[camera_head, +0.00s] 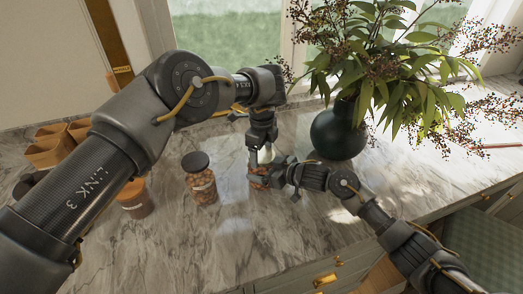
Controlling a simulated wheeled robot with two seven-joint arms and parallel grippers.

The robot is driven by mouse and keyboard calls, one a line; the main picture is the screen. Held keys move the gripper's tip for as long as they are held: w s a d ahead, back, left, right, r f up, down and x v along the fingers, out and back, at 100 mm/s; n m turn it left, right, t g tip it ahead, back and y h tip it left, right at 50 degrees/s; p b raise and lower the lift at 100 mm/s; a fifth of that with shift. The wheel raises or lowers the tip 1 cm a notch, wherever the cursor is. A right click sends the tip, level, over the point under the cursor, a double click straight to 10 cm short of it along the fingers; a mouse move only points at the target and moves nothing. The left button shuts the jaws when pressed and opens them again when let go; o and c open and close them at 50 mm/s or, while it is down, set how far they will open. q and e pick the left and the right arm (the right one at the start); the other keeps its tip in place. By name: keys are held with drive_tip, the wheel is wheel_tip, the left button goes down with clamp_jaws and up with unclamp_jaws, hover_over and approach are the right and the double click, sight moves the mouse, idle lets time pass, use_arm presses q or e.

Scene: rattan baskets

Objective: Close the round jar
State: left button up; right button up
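A small jar with brown contents (258,182) stands on the marble counter, mostly hidden by both grippers. My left gripper (261,157) points straight down just above it. Its fingers look apart, with something pale between them; I cannot tell whether it holds a lid. My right gripper (268,177) reaches in from the right at the jar's side. Its fingertips are at the jar, but whether they are closed on it is unclear. No lid can be made out on this jar.
A glass jar with a black lid (203,188) stands to the left. Another jar (135,199) is partly behind my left arm. Brown containers (50,150) sit at far left. A dark vase (338,134) with a leafy plant is close behind right. The front counter is clear.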

use_arm(q)
drive_tip(key=c, duration=0.4)
drive_tip(key=m, duration=1)
use_arm(e)
drive_tip(key=shift+d, duration=0.1)
use_arm(q)
drive_tip(key=o, duration=1.1)
drive_tip(key=shift+r, duration=0.1)
drive_tip(key=shift+r, duration=2.15)
